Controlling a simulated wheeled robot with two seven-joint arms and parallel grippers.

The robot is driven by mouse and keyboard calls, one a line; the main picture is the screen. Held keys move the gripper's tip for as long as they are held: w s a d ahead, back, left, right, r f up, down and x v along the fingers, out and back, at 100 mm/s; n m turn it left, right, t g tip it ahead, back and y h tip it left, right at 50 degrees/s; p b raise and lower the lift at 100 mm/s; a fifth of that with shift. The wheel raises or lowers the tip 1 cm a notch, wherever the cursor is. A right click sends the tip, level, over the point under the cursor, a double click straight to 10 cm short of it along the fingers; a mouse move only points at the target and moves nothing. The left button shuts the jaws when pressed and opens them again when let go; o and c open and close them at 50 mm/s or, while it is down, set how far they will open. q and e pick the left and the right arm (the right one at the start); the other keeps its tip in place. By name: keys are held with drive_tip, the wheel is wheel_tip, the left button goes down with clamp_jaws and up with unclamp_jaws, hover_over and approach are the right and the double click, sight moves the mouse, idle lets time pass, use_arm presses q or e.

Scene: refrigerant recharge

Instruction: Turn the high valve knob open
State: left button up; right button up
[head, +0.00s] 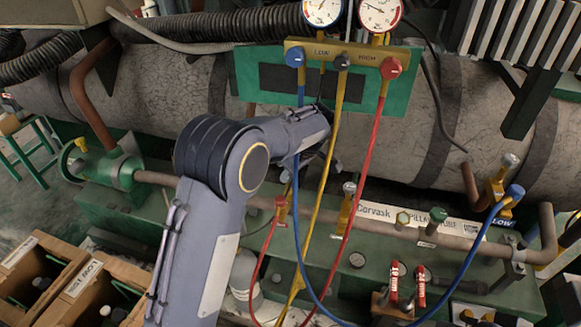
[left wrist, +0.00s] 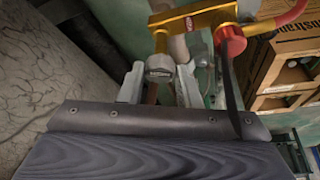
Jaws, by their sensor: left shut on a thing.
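The high valve knob (left wrist: 160,68) is a grey knob under a yellow valve body (left wrist: 195,17) in the left wrist view. A red cap (left wrist: 231,38) with a red hose sits beside it. My left gripper (left wrist: 160,86) has one finger on each side of the knob and is shut on it. In the head view my left arm hides the knob and most of the gripper; the red-capped fitting (head: 281,203) shows just below the arm. My right gripper is in neither view.
A gauge manifold (head: 350,54) hangs above, with blue (head: 298,190), yellow (head: 328,160) and red (head: 375,130) hoses running down close to my wrist. A large cracked pipe (head: 400,115) lies behind. A blue-capped low valve (head: 515,191) is at right.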

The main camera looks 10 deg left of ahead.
use_arm(q)
drive_tip(key=shift+w+n+g+p, duration=0.1)
drive_tip(key=shift+n+g+p, duration=0.4)
drive_tip(key=shift+n, duration=0.5)
drive_tip(key=o, duration=1)
drive_tip(key=p+v, duration=0.2)
drive_tip(key=v, duration=0.5)
drive_tip(key=shift+d+r, duration=0.15)
drive_tip(key=shift+r, duration=0.05)
